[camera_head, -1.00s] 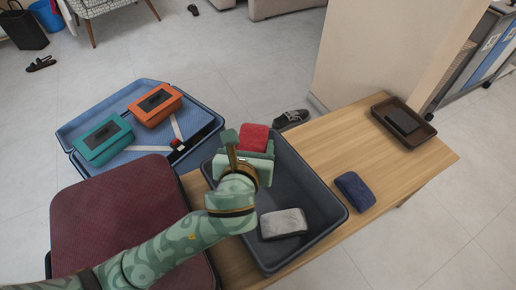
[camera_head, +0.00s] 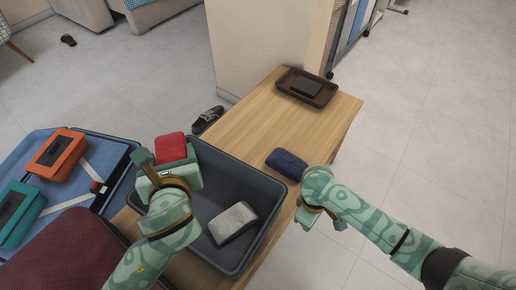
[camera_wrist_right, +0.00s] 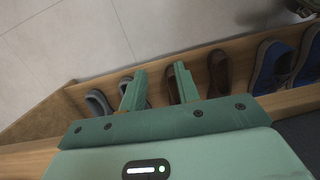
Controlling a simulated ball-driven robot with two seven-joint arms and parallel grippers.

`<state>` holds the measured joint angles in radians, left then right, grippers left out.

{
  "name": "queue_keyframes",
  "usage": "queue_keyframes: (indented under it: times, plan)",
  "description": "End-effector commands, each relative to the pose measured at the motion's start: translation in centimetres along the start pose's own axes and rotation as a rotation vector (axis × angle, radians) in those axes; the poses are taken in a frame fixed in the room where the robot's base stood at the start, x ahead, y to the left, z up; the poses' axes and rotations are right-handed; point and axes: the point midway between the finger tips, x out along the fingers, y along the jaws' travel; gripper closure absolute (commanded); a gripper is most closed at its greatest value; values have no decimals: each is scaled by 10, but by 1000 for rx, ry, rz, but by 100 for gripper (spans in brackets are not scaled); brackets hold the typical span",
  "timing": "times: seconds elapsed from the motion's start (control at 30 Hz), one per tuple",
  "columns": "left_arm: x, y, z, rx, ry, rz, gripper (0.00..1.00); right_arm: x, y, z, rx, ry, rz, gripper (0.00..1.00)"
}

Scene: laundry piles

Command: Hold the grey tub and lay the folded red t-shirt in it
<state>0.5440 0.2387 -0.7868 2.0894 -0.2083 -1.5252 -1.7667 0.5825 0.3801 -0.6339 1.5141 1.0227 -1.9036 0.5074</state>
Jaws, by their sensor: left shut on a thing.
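The folded red t-shirt (camera_head: 172,147) is in my left gripper (camera_head: 167,168), which is shut on it above the far left part of the grey tub. The grey tub (camera_head: 262,184) stands on the wooden bench, and a folded grey cloth (camera_head: 233,222) lies inside it. My right gripper (camera_head: 310,213) is just off the tub's right side, low by the bench edge; its fingers are hard to see in the head view. In the right wrist view my right gripper (camera_wrist_right: 160,80) is open with nothing between its fingers.
A folded navy cloth (camera_head: 287,163) and a brown tray (camera_head: 309,87) lie on the wooden bench (camera_head: 245,122). Several shoes (camera_wrist_right: 218,72) sit on a low wooden shelf. An open blue suitcase (camera_head: 97,160) with orange and teal boxes is at left, beside a dark red case (camera_head: 75,255).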

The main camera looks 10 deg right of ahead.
Motion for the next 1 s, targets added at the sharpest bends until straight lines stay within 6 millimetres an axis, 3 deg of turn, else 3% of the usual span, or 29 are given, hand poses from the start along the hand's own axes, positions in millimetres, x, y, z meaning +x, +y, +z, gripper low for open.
queue_keyframes:
  times: [0.03, 0.17, 0.2, 0.3, 0.5, 0.6, 0.73, 1.0]
  plan:
    - [0, 0, 1, 0, -1, 0, 60, -29, 24, -17, -21, -9, 33, 68]
    - [0, 0, 1, 0, -1, 0, 60, -102, 72, -44, -71, -63, 107, 68]
    - [0, 0, 1, 0, -1, 0, 60, -125, 66, -60, -84, -48, 101, 68]
    - [0, 0, 0, 0, -1, 0, 60, -164, 31, -96, -100, 17, 52, 68]
    - [0, 0, 0, 0, -1, 0, 60, -222, -17, -133, -134, 93, -1, 68]
    - [0, 0, 0, 0, -1, 0, 60, -235, -29, -139, -144, 107, -14, 68]
    - [0, 0, 0, 0, -1, 0, 60, -233, -35, -142, -147, 111, -22, 68]
    - [0, 0, 0, 0, -1, 0, 60, -182, -37, -147, -143, 108, -24, 68]
